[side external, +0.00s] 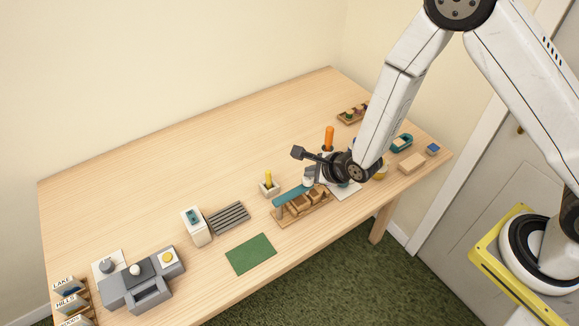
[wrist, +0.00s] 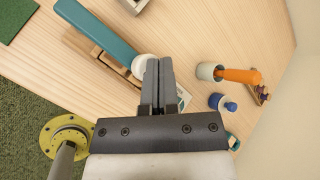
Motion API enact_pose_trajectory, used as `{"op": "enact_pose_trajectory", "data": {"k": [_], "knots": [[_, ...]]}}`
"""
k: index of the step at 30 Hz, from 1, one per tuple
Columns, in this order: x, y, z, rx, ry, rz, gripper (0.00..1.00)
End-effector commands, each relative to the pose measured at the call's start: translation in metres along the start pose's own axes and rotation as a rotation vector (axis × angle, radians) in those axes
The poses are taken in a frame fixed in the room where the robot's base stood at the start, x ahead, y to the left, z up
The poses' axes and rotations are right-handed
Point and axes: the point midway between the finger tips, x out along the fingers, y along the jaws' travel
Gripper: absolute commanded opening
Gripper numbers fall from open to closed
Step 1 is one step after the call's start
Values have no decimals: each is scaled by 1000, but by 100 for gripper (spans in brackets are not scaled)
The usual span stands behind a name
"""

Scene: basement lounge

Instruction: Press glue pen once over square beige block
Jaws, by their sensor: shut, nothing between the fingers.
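My gripper (side external: 308,177) is shut and empty, pointing down beside the right end of a teal bar (side external: 290,195). In the wrist view the closed fingers (wrist: 158,72) are next to the bar's white round end (wrist: 144,66); I cannot tell whether they touch. A wooden tray (side external: 283,221) with several beige blocks (side external: 299,202) lies under the bar, which partly hides them. A yellow pen-like stick (side external: 268,176) stands in a pale square holder. An orange-handled tool (side external: 329,137) stands behind my gripper; it also shows in the wrist view (wrist: 240,75). Which one is the glue pen is unclear.
A flat beige block (side external: 411,163) and a teal dispenser (side external: 402,142) lie at the right. A green mat (side external: 251,253), grey slatted rack (side external: 229,217), white box (side external: 195,227) and grey machine (side external: 140,285) are left. A blue-topped pot (wrist: 222,103) is nearby. The table's back middle is clear.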

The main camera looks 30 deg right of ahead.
Motion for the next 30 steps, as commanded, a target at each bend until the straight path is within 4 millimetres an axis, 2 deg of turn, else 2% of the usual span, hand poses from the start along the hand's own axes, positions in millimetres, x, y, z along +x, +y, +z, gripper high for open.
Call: {"op": "enact_pose_trajectory", "data": {"k": [30], "knots": [[6, 4, -4, 0, 1, 1, 0]]}}
